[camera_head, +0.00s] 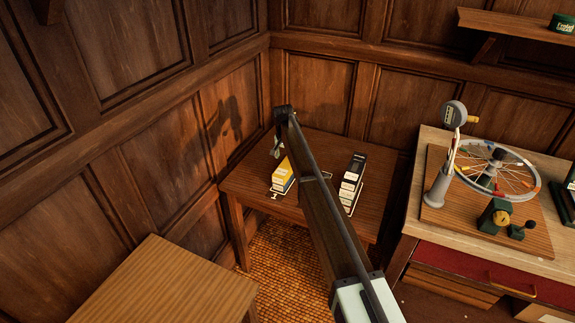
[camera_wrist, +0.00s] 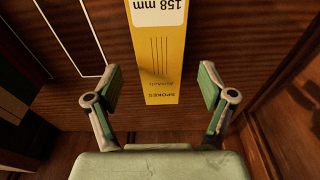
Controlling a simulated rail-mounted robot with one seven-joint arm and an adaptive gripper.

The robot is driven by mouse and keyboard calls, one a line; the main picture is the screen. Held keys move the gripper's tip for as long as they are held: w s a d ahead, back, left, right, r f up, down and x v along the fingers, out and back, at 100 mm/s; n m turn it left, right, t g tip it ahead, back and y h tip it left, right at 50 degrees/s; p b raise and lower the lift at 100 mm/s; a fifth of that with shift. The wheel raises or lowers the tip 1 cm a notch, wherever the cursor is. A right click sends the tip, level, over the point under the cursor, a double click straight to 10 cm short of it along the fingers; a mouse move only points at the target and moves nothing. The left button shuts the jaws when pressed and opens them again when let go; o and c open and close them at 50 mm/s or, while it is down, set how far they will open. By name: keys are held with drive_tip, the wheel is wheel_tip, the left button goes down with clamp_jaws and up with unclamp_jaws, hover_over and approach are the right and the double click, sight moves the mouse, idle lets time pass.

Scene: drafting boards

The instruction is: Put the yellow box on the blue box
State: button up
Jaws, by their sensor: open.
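The yellow box (camera_head: 283,171) is on the small wooden table in the head view, left of my arm. In the wrist view the yellow box (camera_wrist: 160,55) is long and narrow, with a white "158 mm" label and the word "SPOKES". My gripper (camera_wrist: 161,88) is open, with a finger on each side of the box's near end and visible gaps between. In the head view my gripper (camera_head: 277,150) is just above and behind the yellow box.
Dark boxes with white labels (camera_head: 352,178) stand on the small table (camera_head: 236,182), right of my arm. Wood-panelled walls close in behind and left. A workbench (camera_head: 428,210) with a spoked wheel (camera_head: 520,172) is to the right. A wooden surface (camera_head: 165,285) is at front left.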

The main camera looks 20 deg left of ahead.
sight(286, 166)
wheel_tip(286, 166, up, 8)
drive_tip(key=s+b, duration=0.1)
drive_tip(key=shift+f, duration=0.15)
